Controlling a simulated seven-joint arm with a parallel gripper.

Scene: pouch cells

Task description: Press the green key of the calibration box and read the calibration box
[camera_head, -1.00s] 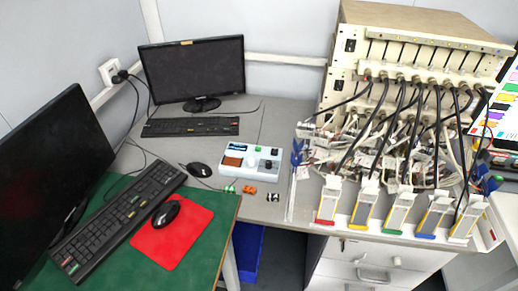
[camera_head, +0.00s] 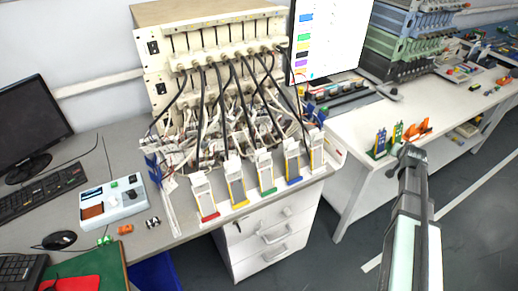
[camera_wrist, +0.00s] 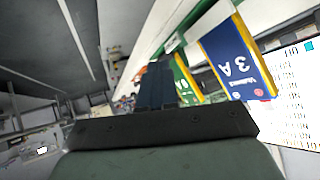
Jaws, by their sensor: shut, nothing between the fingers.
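The calibration box (camera_head: 113,203) is a pale blue-white box on the grey desk at the left of the head view. It has a dark display, a brown panel and several knobs or keys. My gripper (camera_head: 411,152) is at the right of the head view, far from the box. In the wrist view my gripper (camera_wrist: 157,85) has its dark fingers together, with nothing between them. The box is not in the wrist view.
A cabled rack (camera_head: 215,60) and several coloured-tab holders (camera_head: 237,187) stand between the box and my arm. A blue card marked 3 A (camera_wrist: 238,62) is close in the wrist view. Small green and orange items lie in front of the box. A mouse (camera_head: 59,240) is nearby.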

